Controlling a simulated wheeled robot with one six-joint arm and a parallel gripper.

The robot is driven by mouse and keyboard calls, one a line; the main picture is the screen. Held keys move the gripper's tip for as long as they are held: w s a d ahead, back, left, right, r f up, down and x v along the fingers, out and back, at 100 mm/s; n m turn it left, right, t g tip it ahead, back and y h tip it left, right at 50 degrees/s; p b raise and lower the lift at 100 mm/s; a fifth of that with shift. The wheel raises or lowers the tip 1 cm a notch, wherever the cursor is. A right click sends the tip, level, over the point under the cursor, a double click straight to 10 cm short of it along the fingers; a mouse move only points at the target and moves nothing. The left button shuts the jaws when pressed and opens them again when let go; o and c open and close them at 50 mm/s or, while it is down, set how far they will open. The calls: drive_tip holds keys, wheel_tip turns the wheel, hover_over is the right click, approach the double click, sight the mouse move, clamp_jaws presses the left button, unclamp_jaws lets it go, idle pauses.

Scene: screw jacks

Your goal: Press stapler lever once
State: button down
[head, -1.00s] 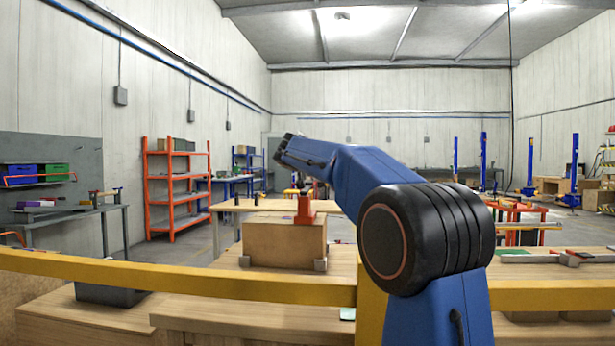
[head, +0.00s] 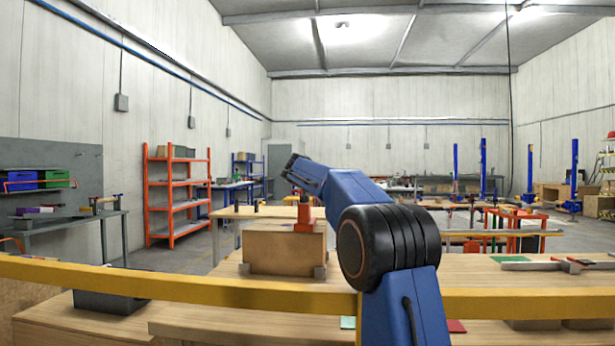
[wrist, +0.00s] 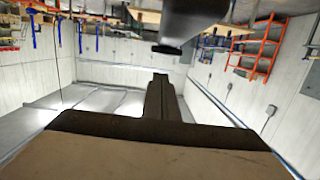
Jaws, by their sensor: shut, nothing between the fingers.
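A red upright device (head: 304,214), which I take to be the stapler, stands on a brown box-like block (head: 285,250) on the wooden bench. Its lever is too small to make out. My blue arm reaches up and left from the front. Its dark end shows above and just left of the red device, but the fingertips cannot be made out in the head view. In the wrist view, my dark gripper (wrist: 160,92) has its fingers together with nothing between them. The stapler is not identifiable in the wrist view.
A yellow rail (head: 180,288) crosses in front of the bench. A grey bin (head: 112,302) stands at the left, and metal tools (head: 570,264) lie at the right. An orange shelf (head: 177,195) stands farther back. The bench around the block looks mostly clear.

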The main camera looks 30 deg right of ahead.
drive_tip(key=shift+w+f, duration=0.1)
drive_tip(key=shift+f, duration=1.05)
drive_tip(key=shift+d, duration=0.1)
